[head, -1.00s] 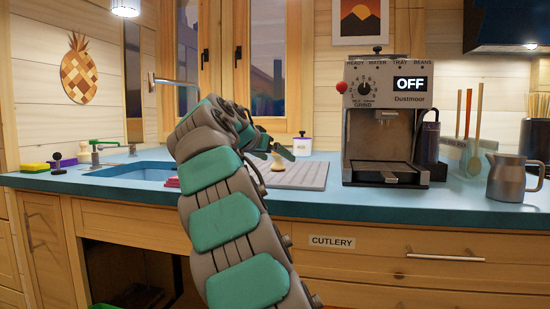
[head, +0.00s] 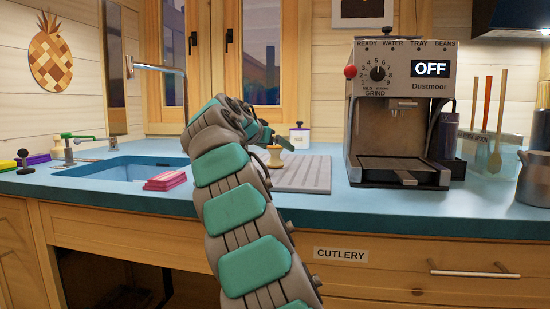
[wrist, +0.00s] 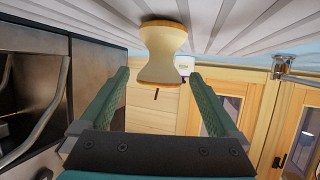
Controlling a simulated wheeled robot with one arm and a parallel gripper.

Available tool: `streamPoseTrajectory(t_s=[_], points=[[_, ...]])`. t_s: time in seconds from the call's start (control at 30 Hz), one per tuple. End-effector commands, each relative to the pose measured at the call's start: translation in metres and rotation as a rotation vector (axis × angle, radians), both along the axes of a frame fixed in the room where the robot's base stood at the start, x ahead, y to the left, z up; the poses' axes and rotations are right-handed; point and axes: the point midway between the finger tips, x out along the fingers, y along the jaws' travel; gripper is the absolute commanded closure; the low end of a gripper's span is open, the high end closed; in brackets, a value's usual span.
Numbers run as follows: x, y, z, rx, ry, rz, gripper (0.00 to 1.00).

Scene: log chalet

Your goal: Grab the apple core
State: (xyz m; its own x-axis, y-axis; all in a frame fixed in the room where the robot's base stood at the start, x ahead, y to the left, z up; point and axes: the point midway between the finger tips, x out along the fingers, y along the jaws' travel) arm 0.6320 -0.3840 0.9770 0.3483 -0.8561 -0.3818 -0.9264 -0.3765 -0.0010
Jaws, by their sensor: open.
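The apple core (head: 275,156) is pale with a narrow waist and stands upright on the grey ridged board (head: 305,177), left of the coffee machine. My gripper (head: 277,142) is right at the core in the head view, and my arm hides part of that area. In the wrist view, which is upside down, the core (wrist: 161,55) is centred, hanging from the ridged board at the top. My two green fingers (wrist: 159,78) are spread wide, one on each side of the core's line. I see gaps between them and the core.
The coffee machine (head: 398,115) stands close to the right of the board. A tap (head: 158,68) and sink (head: 125,170) lie to the left, with a pink sponge stack (head: 166,180) at the sink's edge. A white lidded pot (head: 299,137) stands behind.

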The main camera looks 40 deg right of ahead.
Motion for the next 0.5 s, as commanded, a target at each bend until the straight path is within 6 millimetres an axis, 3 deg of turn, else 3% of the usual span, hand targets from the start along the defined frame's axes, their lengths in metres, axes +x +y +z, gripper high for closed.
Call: streamPoseTrajectory(t_s=[0.17, 0.4, 0.5], points=[[0.007, -0.021, -0.010, 0.002, 0.002, -0.003, 0.03], [0.008, -0.024, -0.011, 0.001, 0.001, -0.002, 0.03], [0.008, -0.024, -0.011, 0.001, 0.001, -0.002, 0.12]])
